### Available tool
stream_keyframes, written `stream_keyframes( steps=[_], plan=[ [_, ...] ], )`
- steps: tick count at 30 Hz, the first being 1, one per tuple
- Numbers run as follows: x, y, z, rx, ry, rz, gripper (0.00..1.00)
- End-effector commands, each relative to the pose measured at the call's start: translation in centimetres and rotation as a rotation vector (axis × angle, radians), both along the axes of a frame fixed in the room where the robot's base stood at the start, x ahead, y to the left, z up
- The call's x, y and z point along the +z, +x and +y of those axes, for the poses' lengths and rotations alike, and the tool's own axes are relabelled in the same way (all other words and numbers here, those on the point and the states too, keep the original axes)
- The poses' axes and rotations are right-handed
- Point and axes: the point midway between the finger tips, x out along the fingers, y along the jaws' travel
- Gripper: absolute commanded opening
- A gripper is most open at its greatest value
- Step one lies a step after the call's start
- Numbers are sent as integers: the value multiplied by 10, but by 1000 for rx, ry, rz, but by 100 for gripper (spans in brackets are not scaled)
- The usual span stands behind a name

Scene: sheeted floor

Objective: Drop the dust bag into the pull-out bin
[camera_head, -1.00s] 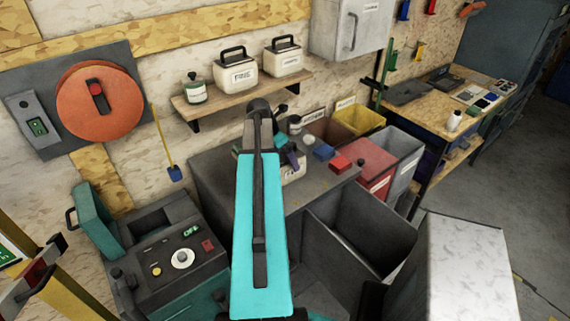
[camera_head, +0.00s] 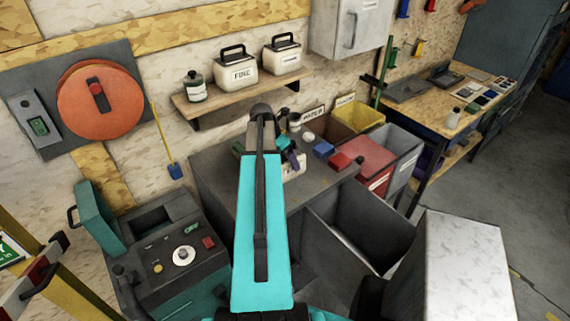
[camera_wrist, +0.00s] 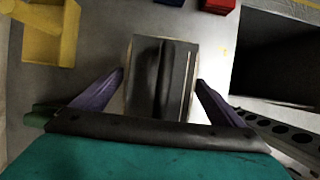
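A pale, boxy thing with a dark ridged top, which I take for the dust bag (camera_wrist: 150,80), stands on the grey bench top. In the head view its pale labelled side (camera_head: 294,171) shows under my arm, which hides the rest. My gripper (camera_wrist: 161,78) is over it, one purple finger at each side. The fingers are spread wide and close to its sides; contact is not clear. The pull-out bin (camera_head: 347,222) is the dark, open-topped box standing out from the bench front; its dark opening also shows at the right of the wrist view (camera_wrist: 275,58).
On the bench are a blue block (camera_head: 323,150) and a red block (camera_head: 340,161). Yellow (camera_head: 360,116), red (camera_head: 367,162) and grey (camera_head: 403,150) bins stand behind and right. A pale-topped cabinet (camera_head: 461,265) stands right of the pull-out bin. A dark machine (camera_head: 180,250) stands left.

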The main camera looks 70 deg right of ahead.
Motion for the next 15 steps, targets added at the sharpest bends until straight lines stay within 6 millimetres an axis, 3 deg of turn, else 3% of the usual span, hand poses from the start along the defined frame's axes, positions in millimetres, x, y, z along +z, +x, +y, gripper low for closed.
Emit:
stream_keyframes(
  steps=[1, 6, 8, 15],
  plan=[
    [0, 0, 0, 0, 0, 0, 83],
    [0, 0, 0, 0, 0, 0, 54],
    [1, 0, 0, 0, -1, 0, 48],
    [1, 1, 0, 1, -1, 0, 48]
  ],
)
